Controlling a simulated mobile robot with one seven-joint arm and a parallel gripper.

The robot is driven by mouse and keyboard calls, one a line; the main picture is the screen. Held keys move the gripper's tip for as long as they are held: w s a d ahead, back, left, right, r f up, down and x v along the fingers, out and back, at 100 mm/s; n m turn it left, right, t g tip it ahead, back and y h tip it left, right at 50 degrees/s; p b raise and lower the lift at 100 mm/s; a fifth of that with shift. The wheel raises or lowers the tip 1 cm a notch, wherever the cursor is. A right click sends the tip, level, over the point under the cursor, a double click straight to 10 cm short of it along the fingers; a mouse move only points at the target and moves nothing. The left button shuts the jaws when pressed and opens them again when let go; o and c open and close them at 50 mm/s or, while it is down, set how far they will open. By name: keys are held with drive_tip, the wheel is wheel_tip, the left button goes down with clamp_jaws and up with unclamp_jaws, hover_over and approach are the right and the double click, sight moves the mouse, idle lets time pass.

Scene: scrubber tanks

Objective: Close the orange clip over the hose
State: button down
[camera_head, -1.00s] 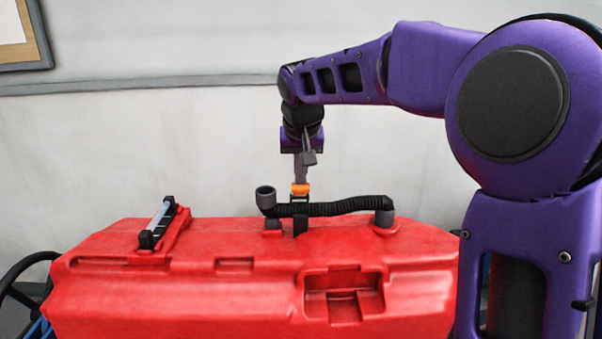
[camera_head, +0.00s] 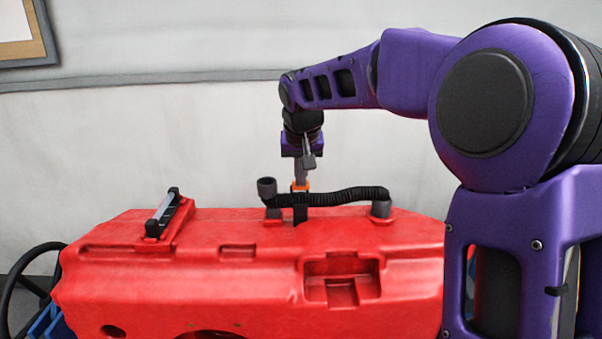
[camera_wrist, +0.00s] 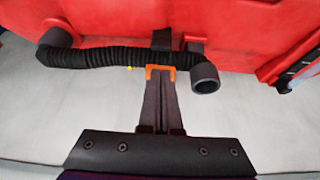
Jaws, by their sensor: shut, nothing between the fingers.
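The orange clip (camera_head: 300,187) sits at the top of a dark upright holder (camera_head: 300,214) beside the black corrugated hose (camera_head: 345,196). In the wrist view the orange clip (camera_wrist: 160,69) lies at the near edge of the hose (camera_wrist: 100,57), next to the dark holder (camera_wrist: 161,40). My gripper (camera_head: 301,180) points down from above, and its shut, empty fingers (camera_wrist: 160,78) reach the orange clip and appear to touch it. The fingertips partly cover the clip, so I cannot tell whether it is latched.
The hose runs between a grey open-ended elbow (camera_head: 266,188) and a grey fitting (camera_head: 381,207) on the red tank (camera_head: 220,270). A black and silver handle (camera_head: 162,213) stands on the tank's left. A pale wall (camera_head: 160,130) is behind, with free room above the tank.

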drive_tip(key=shift+s+f+b, duration=0.45)
drive_tip(key=shift+s+f, duration=0.05)
drive_tip(key=shift+f, duration=0.25)
drive_tip(key=shift+s+f+b, duration=0.4)
drive_tip(key=shift+s+f, duration=0.05)
drive_tip(key=shift+f, duration=0.3)
